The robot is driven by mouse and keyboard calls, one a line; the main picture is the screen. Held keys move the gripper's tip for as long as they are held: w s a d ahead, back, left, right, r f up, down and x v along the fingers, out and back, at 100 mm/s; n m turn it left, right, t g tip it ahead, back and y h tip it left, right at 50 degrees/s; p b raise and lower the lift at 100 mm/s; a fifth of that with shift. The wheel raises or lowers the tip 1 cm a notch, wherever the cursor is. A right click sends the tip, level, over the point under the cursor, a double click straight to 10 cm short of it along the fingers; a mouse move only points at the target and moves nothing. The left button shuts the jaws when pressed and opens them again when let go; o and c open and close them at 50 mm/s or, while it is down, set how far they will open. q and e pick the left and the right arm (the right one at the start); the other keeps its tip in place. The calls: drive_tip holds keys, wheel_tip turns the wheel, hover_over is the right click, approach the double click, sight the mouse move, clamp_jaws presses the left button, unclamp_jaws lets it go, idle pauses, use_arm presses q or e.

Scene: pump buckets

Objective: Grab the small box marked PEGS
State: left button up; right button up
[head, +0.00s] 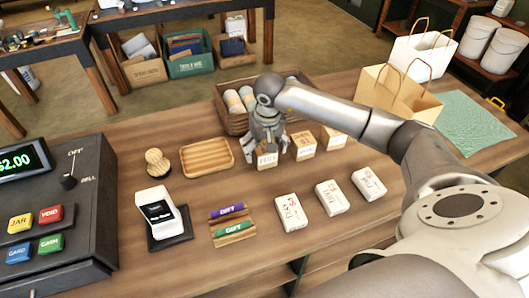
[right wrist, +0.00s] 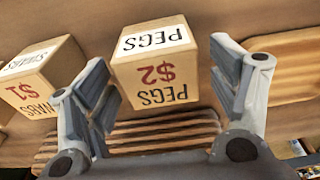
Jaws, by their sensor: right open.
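The small tan box marked PEGS (head: 267,159) stands on the wooden counter, at the left end of a short row of similar boxes. In the right wrist view the PEGS box (right wrist: 155,72) shows upside down, with a white label on top and "$2" in red on its face. My right gripper (head: 267,138) is open above and around the box. In the wrist view one finger is on each side of it, with a gap showing at least on the left. My left gripper is not in view.
Right of it stand a second small box (head: 304,148) and a third (head: 333,138), close by. A basket of rolls (head: 232,124) is right behind. A wooden tray (head: 207,157) lies to the left. White packets (head: 291,212) lie in front, with bare counter between.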

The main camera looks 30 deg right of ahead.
drive_tip(key=shift+c, duration=0.3)
drive_tip(key=c, duration=1)
drive_tip(key=shift+c, duration=0.2)
drive_tip(key=shift+r, duration=0.15)
